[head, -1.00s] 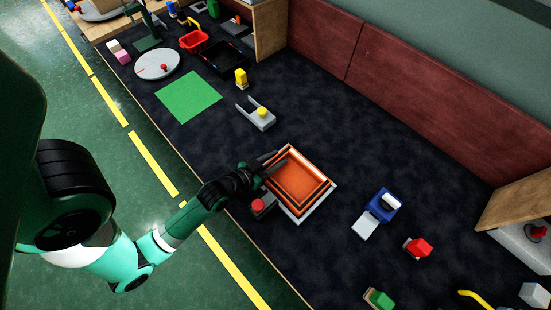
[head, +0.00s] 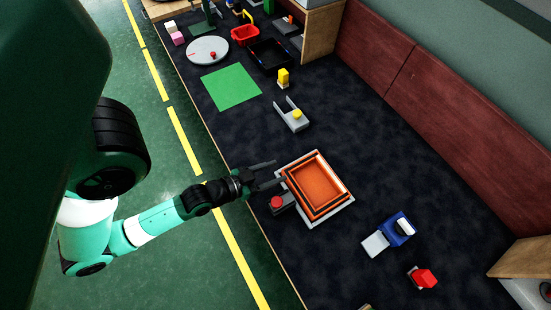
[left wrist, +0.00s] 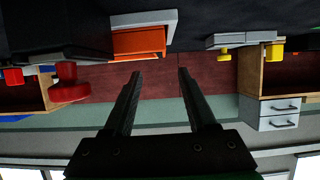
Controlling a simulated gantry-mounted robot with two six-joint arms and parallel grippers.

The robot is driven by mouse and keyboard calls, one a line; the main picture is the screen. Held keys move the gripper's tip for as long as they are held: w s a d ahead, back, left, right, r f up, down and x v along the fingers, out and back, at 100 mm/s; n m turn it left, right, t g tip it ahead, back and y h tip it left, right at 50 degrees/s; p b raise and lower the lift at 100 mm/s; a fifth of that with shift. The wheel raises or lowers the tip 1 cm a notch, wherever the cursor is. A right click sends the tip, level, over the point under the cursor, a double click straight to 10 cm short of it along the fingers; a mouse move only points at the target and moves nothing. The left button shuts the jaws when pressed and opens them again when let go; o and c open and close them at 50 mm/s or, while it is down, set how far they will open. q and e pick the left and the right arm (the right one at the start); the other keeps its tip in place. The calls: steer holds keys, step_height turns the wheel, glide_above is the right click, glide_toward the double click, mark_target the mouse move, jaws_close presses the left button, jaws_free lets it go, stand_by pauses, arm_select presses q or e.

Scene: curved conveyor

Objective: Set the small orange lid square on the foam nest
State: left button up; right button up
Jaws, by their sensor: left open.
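The orange lid (head: 317,185) lies as a shallow orange rectangle within a dark-edged orange border on a pale grey base, which I take for the foam nest (head: 343,208). The lid's edges look roughly parallel to the base; exact seating cannot be told. My left gripper (head: 279,172) is open and empty, its fingertips beside the left edge of the lid and base. In the left wrist view the picture is upside down: the orange side (left wrist: 138,42) shows beyond the open fingers (left wrist: 159,74), apart from them. My right gripper is not in view.
A grey box with a red button (head: 277,202) stands close below the left gripper. A grey fork-shaped fixture (head: 291,116) and green mat (head: 231,87) lie farther back. A blue device (head: 398,230) and red block (head: 424,279) are at lower right.

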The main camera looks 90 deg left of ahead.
arm_select(q)
steer(key=shift+s+d+r, duration=0.2)
steer(key=shift+s, duration=0.15)
steer(key=shift+w, duration=0.15)
steer(key=w+a+r+m+t, duration=0.15)
steer(key=w+r+t, duration=0.35)
steer(key=w+r, duration=0.95)
steer(key=w+d+r+m+t+h, duration=0.1)
steer(key=w+d+r+t, duration=0.1)
steer(key=w+r, duration=0.35)
steer(key=w+d+r+m+t+h, duration=0.1)
steer(key=w+d+r+t, duration=0.15)
steer(key=r, duration=0.65)
steer(key=s+d+r+m+t+h, duration=0.1)
steer(key=d+r+t+h, duration=0.1)
steer(key=r, duration=1.3)
steer(key=s+d+r+m+t+h, duration=0.1)
steer(key=d+r, duration=0.6)
steer(key=r, duration=0.8)
steer(key=s+t+h, duration=0.1)
steer(key=t+h, duration=0.1)
steer(key=h, duration=0.1)
steer(key=shift+s+d+r+m+t, duration=0.2)
steer(key=shift+s+r+m+t, duration=0.1)
steer(key=shift+r+m+t, duration=0.05)
